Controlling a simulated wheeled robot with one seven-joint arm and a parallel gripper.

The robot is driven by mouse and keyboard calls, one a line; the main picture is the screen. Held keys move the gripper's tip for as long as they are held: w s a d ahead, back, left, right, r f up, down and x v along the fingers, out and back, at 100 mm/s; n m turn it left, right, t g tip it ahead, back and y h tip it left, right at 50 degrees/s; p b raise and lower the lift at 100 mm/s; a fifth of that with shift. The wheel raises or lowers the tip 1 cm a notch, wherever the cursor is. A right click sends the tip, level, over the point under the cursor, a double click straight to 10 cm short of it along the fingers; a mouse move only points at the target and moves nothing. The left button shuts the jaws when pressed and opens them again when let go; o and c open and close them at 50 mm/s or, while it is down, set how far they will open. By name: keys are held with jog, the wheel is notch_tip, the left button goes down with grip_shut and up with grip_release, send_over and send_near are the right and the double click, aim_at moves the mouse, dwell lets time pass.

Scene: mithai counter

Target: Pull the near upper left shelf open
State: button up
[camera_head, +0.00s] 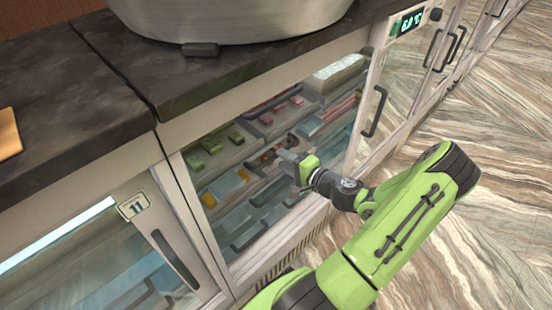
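The glass-fronted sweets cabinet (172,165) under the dark counter holds pull-out shelves in tiers. An upper shelf with green and red sweets (211,144) shows behind the glass front at the left. A dark bar handle (272,103) shows along the upper tier. Another dark handle (249,238) shows on the lower tier. My gripper (284,160) is in front of the middle of the cabinet, pointing left toward the shelves. Its fingers are small here, and I cannot tell whether they are open or touching anything. My gripper and wrist hide part of the shelves.
A door with a dark vertical handle (375,111) is at the right of the shelves. A large metal pan (230,18) stands on the counter. The striped floor (500,150) is clear at right.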

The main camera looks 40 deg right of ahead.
jog(key=x, duration=0.4)
grip_shut()
